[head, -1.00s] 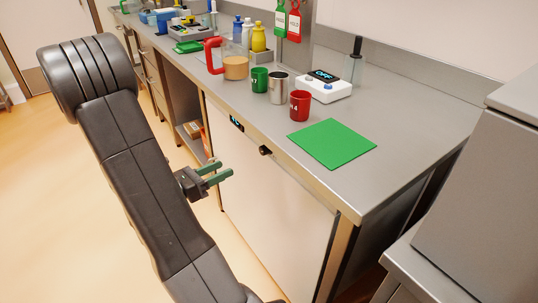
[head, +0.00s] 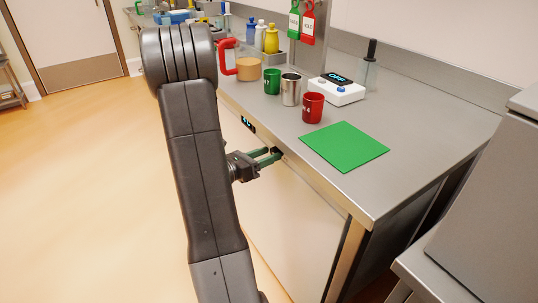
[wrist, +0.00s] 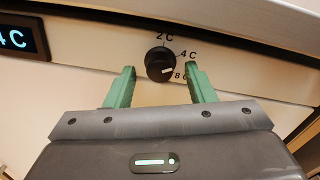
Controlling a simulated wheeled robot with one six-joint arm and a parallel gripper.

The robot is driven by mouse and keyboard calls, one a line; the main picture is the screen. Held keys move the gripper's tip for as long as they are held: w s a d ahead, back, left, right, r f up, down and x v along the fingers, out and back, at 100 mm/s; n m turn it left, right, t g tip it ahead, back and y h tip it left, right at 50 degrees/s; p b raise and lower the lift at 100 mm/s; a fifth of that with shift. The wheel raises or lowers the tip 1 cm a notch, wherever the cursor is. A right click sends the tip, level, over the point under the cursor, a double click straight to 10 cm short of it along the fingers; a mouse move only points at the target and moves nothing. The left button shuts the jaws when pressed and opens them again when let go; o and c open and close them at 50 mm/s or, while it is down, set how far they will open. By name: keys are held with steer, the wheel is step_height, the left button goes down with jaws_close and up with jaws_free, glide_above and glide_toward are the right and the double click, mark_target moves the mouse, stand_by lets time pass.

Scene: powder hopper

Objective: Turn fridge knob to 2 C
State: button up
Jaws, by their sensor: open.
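The black fridge knob (wrist: 160,62) sits on the pale front strip in the wrist view. The 2 C label (wrist: 165,36) is above the knob. My gripper (wrist: 162,70) is open, with one green finger on each side of the knob and gaps between. In the head view my gripper (head: 270,156) reaches the knob (head: 277,151) on the fridge front. The fridge display (wrist: 16,38) shows a partly cut-off 4C.
The counter edge overhangs just above the knob. On the counter stand a green mat (head: 344,146), a red mug (head: 313,107), a steel cup (head: 291,89), a green mug (head: 272,81) and a white device (head: 337,90) reading OFF. The floor at left is clear.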

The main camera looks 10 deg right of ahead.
steer(key=shift+w+d, duration=0.25)
steer(key=shift+d, duration=0.35)
steer(key=shift+c, duration=0.2)
steer(key=c, duration=0.9)
